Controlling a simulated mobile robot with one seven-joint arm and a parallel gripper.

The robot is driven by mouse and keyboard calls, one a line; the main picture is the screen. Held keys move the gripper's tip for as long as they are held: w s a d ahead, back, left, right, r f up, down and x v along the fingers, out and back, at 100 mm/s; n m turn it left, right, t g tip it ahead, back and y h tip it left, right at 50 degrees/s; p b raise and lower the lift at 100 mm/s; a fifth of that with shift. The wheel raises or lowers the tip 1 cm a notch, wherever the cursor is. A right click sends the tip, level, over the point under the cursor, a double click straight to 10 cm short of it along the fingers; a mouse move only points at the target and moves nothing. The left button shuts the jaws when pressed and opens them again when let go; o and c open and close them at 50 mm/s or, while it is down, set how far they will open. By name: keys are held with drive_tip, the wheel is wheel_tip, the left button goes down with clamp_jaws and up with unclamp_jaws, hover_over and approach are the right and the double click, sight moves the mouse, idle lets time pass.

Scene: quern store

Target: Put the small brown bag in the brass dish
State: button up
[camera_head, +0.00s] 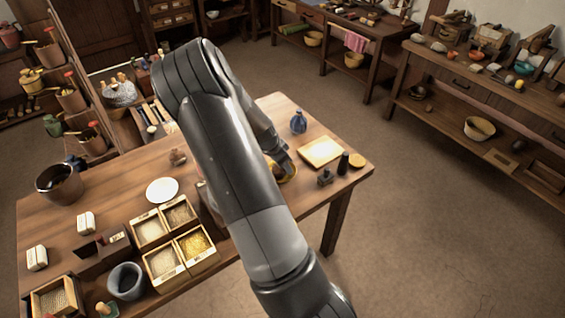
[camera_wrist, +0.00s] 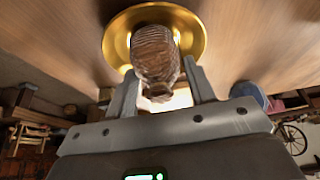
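The small brown bag (camera_wrist: 154,55) is between my two fingertips in the wrist view, its narrow tied end toward my gripper (camera_wrist: 160,68). My fingers sit close against both sides of it. Behind the bag is the round brass dish (camera_wrist: 116,38), its rim showing around the bag. I cannot tell whether the bag rests on the dish or hangs just above it. In the head view my gripper (camera_head: 284,163) is low over the brass dish (camera_head: 289,178) on the wooden table, and my arm hides part of the dish. The bag cannot be made out there.
Near the dish stand a blue bottle (camera_head: 299,123), a pale square board (camera_head: 321,151), a dark bottle (camera_head: 343,163) and a small dark object (camera_head: 325,178). A white plate (camera_head: 162,190) and grain boxes (camera_head: 152,232) lie left of my arm.

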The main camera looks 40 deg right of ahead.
drive_tip(key=shift+o, duration=1.4)
